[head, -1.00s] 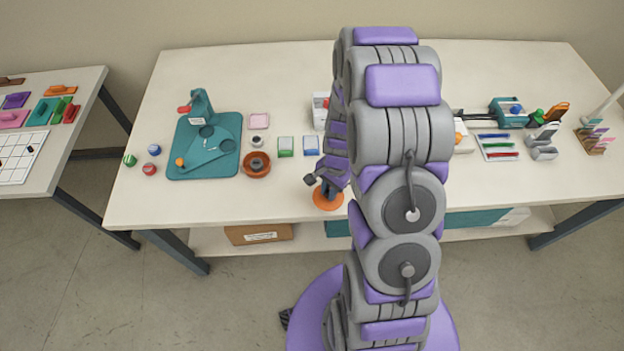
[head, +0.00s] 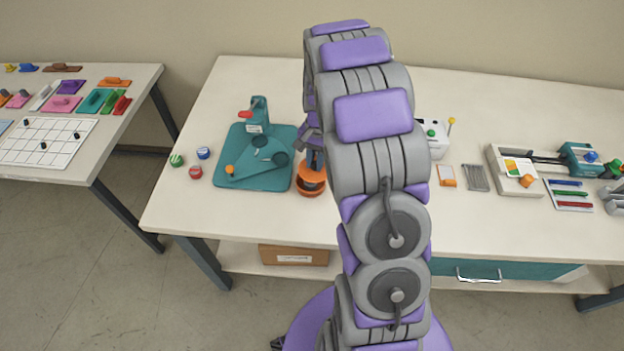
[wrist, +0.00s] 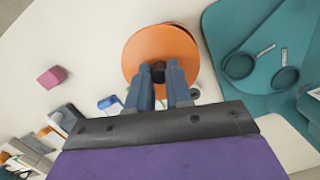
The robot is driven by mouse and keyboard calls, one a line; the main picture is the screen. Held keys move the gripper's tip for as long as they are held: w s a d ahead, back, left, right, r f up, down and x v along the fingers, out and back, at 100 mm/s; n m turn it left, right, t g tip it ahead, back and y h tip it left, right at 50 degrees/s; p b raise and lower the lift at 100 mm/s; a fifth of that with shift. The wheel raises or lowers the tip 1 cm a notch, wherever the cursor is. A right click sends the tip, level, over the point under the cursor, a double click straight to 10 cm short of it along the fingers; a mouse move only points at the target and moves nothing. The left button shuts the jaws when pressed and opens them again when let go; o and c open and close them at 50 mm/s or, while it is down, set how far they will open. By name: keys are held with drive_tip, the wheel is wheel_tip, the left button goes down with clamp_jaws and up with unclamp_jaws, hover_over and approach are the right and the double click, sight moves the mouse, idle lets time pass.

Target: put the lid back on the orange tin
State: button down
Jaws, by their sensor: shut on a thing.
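My gripper (wrist: 161,76) is shut on the dark knob of the orange lid (wrist: 158,45), a flat round disc. In the head view my gripper (head: 316,160) points down and the lid (head: 312,176) shows just above the orange tin (head: 309,191), roughly over it. In the wrist view the lid hides nearly all of the tin; a thin darker edge (wrist: 188,30) peeks out at the upper right. I cannot tell whether lid and tin touch.
A teal board with a small press (head: 255,178) stands just left of the tin. Several small round pots (head: 195,172) sit farther left. A white box (head: 436,140) stands to the right behind my arm. The front strip of table (head: 250,222) is clear.

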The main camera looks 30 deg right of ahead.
sight(311, 170)
drive_tip(key=shift+w+d+r, duration=0.1)
drive_tip(key=shift+w+d, duration=0.1)
drive_tip(key=shift+w, duration=0.5)
drive_tip(key=shift+a+f+b, duration=0.75)
drive_tip(key=shift+a+f, duration=0.05)
drive_tip(key=shift+f, duration=0.15)
drive_tip(key=shift+f+b, duration=0.5)
drive_tip(key=shift+f, duration=0.3)
drive_tip(key=shift+d+f, duration=0.35)
drive_tip(key=shift+f, duration=0.25)
drive_tip(key=shift+d+f, duration=0.3)
drive_tip(key=shift+f, duration=0.25)
drive_tip(key=shift+a+f, duration=0.1)
drive_tip(key=shift+a, duration=0.45)
drive_tip(key=shift+d, duration=0.4)
drive_tip(key=shift+s+a+p, duration=0.1)
drive_tip(key=shift+a+p, duration=0.1)
drive_tip(key=shift+p, duration=0.5)
